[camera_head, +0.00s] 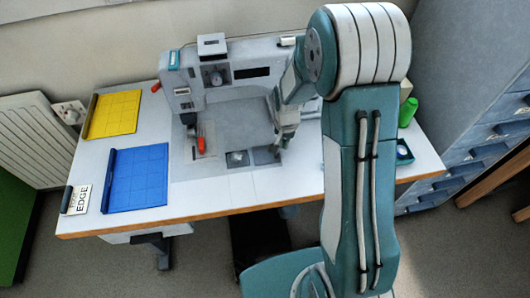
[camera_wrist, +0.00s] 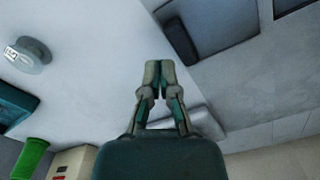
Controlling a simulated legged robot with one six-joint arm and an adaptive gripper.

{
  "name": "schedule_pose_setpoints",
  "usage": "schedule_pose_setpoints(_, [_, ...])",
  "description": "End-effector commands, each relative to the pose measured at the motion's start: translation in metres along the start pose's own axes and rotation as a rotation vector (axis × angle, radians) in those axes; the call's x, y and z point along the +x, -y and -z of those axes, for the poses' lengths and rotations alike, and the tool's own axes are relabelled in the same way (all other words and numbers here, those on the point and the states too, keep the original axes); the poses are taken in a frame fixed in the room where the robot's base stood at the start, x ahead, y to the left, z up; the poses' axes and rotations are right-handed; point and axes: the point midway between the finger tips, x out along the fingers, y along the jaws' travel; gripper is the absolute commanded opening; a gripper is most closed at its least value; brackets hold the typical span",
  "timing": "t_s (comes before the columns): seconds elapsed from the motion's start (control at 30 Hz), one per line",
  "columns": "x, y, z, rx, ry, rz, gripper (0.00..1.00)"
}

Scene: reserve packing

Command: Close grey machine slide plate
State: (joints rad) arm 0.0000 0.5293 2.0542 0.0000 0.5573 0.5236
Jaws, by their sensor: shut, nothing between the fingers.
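The grey machine (camera_head: 248,72) stands at the back of the white table. Its flat bed has two small dark rectangles side by side near the front edge. The left one (camera_head: 237,158) has a pale shape in it; the right one (camera_head: 266,156) looks like a plain plate, likely the slide plate. My gripper (camera_head: 279,146) is low over the right side of the bed, close to this plate; contact cannot be told. In the wrist view my gripper (camera_wrist: 160,66) is shut and empty, with fingertips together beside a dark grey panel (camera_wrist: 222,22) in the bed.
A yellow mat (camera_head: 113,114) and blue mat (camera_head: 137,178) lie left, beside an "EDGE" card (camera_head: 81,199). An orange-red item (camera_head: 201,144) stands on the bed's left. A green cylinder (camera_head: 408,112) and dark teal tray (camera_head: 404,153) are at the right. Drawers (camera_head: 480,150) stand beyond.

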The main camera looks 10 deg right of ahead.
Motion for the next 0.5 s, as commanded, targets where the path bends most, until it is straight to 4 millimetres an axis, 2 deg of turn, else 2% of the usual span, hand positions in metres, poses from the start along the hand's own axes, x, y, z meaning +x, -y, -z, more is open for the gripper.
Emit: schedule_pose_setpoints(0.5, [0.018, 0.000, -0.001, 0.000, 0.001, -0.001, 0.00])
